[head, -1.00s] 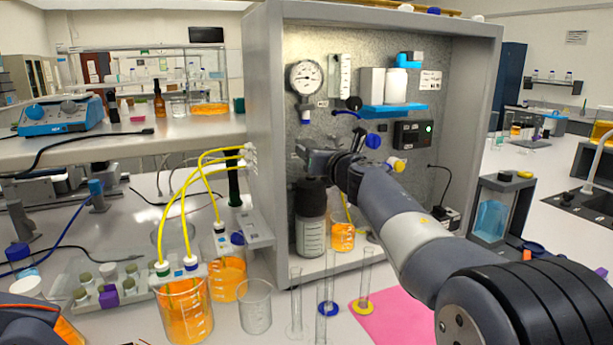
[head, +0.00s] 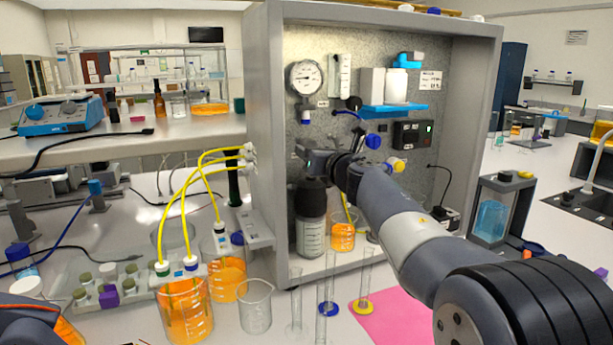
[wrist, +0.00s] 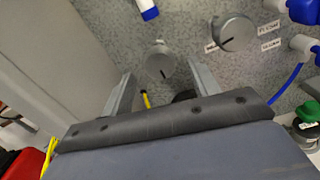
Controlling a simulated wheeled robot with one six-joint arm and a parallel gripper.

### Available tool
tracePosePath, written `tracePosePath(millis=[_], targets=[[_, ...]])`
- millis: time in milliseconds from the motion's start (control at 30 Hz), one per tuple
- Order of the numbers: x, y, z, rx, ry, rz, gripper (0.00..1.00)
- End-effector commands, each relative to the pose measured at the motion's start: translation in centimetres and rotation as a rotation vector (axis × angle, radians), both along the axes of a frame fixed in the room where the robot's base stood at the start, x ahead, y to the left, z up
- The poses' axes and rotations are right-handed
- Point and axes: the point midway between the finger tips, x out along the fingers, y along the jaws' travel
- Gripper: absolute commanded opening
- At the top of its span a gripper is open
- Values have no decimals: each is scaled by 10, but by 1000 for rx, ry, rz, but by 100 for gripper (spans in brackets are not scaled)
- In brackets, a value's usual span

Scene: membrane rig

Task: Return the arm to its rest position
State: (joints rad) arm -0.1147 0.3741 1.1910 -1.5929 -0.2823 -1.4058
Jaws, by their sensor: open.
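My gripper (head: 312,158) is inside the grey rig cabinet (head: 262,120), in front of its speckled back panel and above a dark-capped bottle (head: 311,235). In the wrist view my gripper (wrist: 155,88) has its two fingers spread apart with nothing between them. A round grey knob (wrist: 160,62) on the panel shows just beyond the gap between the fingertips. A second grey knob (wrist: 236,32) is to its right. My arm reaches in from the lower right of the head view.
A pressure gauge (head: 306,78) and a blue shelf (head: 394,110) are on the panel. Beakers of orange liquid (head: 186,312) with yellow tubes stand left of the cabinet. Slim glass cylinders (head: 365,280) stand in front, near a pink mat (head: 395,322).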

Motion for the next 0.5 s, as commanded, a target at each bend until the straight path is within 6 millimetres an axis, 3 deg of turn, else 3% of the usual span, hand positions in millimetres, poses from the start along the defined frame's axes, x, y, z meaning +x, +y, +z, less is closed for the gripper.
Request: tracePosePath(millis=[200, 500], targets=[[28, 12, 3, 23, 10, 0, 58], [26, 12, 3, 411, 173, -1, 58]])
